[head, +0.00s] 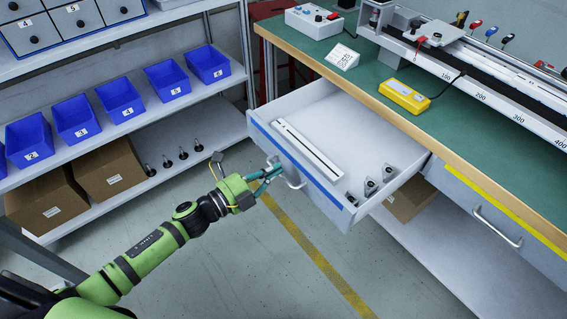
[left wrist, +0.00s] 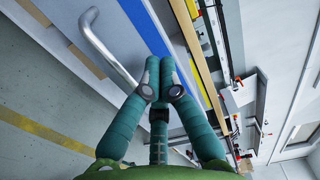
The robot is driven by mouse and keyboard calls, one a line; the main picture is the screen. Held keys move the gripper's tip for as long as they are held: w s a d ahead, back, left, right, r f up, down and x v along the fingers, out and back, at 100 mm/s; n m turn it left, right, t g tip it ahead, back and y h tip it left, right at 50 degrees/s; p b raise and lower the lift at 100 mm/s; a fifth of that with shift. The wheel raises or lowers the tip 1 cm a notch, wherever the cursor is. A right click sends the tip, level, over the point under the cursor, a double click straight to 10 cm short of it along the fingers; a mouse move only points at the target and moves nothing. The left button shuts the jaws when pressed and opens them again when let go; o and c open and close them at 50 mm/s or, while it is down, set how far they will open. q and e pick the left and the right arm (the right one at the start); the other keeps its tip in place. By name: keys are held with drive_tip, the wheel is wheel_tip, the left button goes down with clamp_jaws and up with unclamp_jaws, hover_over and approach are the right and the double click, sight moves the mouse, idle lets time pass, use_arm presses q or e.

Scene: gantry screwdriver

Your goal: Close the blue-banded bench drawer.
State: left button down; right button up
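The blue-banded drawer (head: 318,182) stands pulled out of the bench in the head view, its front facing the lower left. Its handle (head: 293,183) is a bent silver bar, also visible in the left wrist view (left wrist: 105,50). The blue band (left wrist: 178,38) runs above the fingertips there. My left gripper (head: 274,172) is at the drawer front by the handle. Its two teal fingers (left wrist: 160,66) are together with nothing seen between them; the handle lies beside them. Whether the tips touch the front is unclear. My right gripper is not in view.
The drawer holds a long pale bar (head: 305,147) and several small dark-tipped parts. A yellow-banded drawer (head: 490,205) to the right is shut. A shelf with blue bins (head: 121,98) and cardboard boxes (head: 110,170) stands left. Open floor lies below the drawer.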

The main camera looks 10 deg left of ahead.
sight(293, 159)
use_arm(q)
drive_tip(key=shift+x, duration=1.7)
